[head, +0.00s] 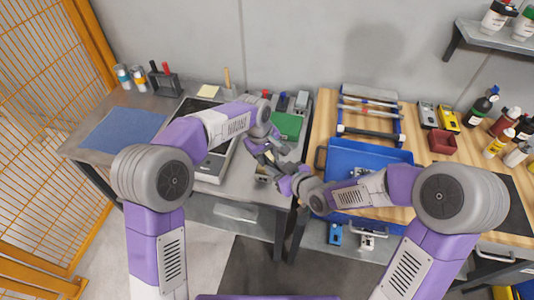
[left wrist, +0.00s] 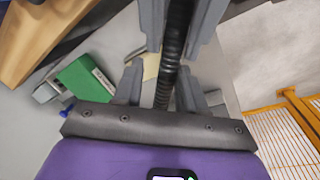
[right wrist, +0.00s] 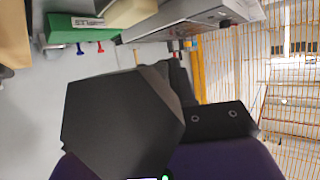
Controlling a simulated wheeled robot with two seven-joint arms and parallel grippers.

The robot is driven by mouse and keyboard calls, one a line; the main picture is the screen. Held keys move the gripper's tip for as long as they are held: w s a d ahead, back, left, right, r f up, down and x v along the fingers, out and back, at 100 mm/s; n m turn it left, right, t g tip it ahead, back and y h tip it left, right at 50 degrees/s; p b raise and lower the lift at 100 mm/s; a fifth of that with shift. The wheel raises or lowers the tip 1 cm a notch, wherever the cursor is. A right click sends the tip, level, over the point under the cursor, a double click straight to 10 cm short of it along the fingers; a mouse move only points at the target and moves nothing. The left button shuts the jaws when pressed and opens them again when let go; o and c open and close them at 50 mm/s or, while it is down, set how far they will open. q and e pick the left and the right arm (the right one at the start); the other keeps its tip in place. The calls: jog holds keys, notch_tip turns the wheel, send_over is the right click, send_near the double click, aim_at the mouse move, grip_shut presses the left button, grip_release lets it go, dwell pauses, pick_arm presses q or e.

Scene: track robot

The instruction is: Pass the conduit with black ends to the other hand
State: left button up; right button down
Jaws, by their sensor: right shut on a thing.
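The conduit (left wrist: 172,60) shows in the left wrist view as a black corrugated tube running upright through the middle. My left gripper (left wrist: 160,92) is open, with one finger on each side of the conduit. Grey fingers of my right gripper flank the tube farther up that view. In the head view my left gripper (head: 264,148) and my right gripper (head: 280,175) meet above the grey bench, and the tube is mostly hidden between them. My right gripper is shut on the conduit; a large black end (right wrist: 120,120) covers much of the right wrist view.
A blue tray (head: 368,152) stands on the wooden bench to the right, behind my right forearm. A green box (head: 287,126) lies behind the grippers. A blue mat (head: 122,132) lies at the left.

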pick_arm(q)
jog(key=shift+d, duration=0.1)
grip_shut()
pick_arm(e)
jog(key=shift+s+a, duration=0.1)
jog(key=shift+a, duration=0.05)
pick_arm(q)
jog(key=shift+r, duration=0.1)
pick_arm(e)
jog(key=c, duration=0.8)
grip_release()
